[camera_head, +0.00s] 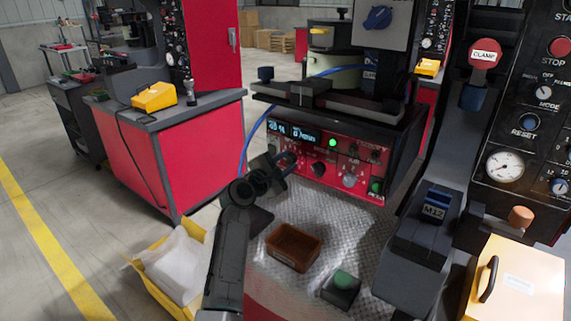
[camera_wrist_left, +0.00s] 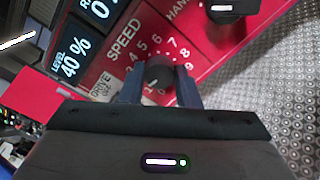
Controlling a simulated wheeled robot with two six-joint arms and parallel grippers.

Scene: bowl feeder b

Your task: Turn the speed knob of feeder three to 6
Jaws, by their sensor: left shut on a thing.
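The speed knob (camera_wrist_left: 160,71) is a small black round knob on a red control panel, below the printed word SPEED in the left wrist view. White numbers ring it, with 5, 6, 7 and 8 readable. I cannot tell for sure which number it points to. My left gripper (camera_wrist_left: 160,89) has one dark finger on each side of the knob and is shut on it. In the head view my left gripper (camera_head: 285,161) reaches the left part of the red panel (camera_head: 330,153) and mostly hides this knob. My right gripper is not in view.
A lit display (camera_head: 292,132) sits above the knobs; the left wrist view reads LEVEL 40 %. Another black knob (camera_head: 318,169) is close to the right. A brown tray (camera_head: 294,247) and a green-button box (camera_head: 342,288) are on the metal plate below.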

